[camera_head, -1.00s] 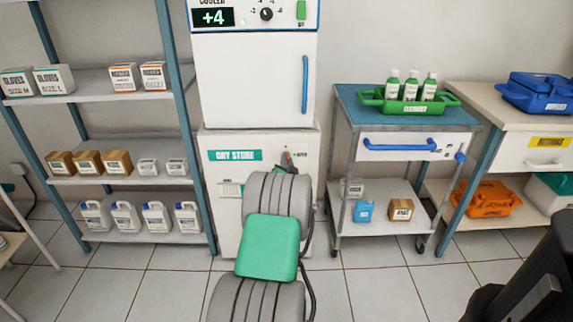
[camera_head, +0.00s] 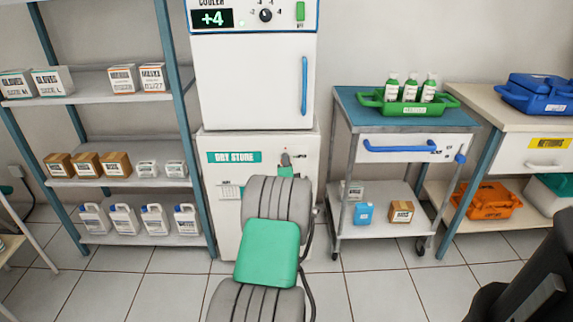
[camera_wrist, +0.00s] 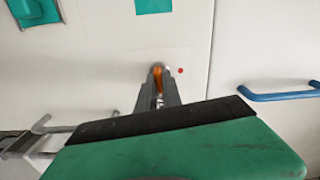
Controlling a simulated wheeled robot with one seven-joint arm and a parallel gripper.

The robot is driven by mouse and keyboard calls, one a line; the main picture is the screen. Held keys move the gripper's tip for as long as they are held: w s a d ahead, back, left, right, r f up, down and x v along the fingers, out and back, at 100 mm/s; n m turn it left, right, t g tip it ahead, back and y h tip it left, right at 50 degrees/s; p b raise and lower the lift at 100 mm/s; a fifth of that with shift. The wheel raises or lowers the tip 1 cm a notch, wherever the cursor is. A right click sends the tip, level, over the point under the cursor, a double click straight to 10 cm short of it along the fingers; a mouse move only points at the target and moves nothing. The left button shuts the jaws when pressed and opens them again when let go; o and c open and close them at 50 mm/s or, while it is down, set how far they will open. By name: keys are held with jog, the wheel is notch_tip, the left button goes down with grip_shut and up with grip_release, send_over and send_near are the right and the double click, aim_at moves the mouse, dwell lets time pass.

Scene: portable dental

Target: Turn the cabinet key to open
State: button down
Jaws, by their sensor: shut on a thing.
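The white dry store cabinet (camera_head: 226,229) stands under the cooler, its door closed flush as far as I can see. My gripper (camera_head: 286,158) is at the upper right of its front. In the wrist view my gripper (camera_wrist: 158,90) is shut on an orange key (camera_wrist: 157,77) at the door face, with its fingers on both sides. A red dot (camera_wrist: 180,70) is on the door just beside the key. In the head view the key is hidden by my gripper and arm, and the lock itself cannot be made out.
The cooler (camera_head: 250,80) with a blue handle (camera_head: 304,85) sits directly above. A shelf rack (camera_head: 120,180) stands to the left, and a blue-topped trolley (camera_head: 400,142) to the right. Floor tiles (camera_head: 370,285) in front are clear. A metal bracket (camera_wrist: 50,128) shows at the wrist view's lower left.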

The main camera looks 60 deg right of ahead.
jog(key=shift+m, duration=0.8)
jog(key=shift+r, duration=0.1)
jog(key=c, duration=1.5)
grip_release()
jog(key=p+v, duration=0.1)
jog(key=v, duration=0.6)
jog(key=shift+s+a+p, duration=0.15)
jog(key=shift+a+p, duration=0.15)
jog(key=shift+a, duration=0.1)
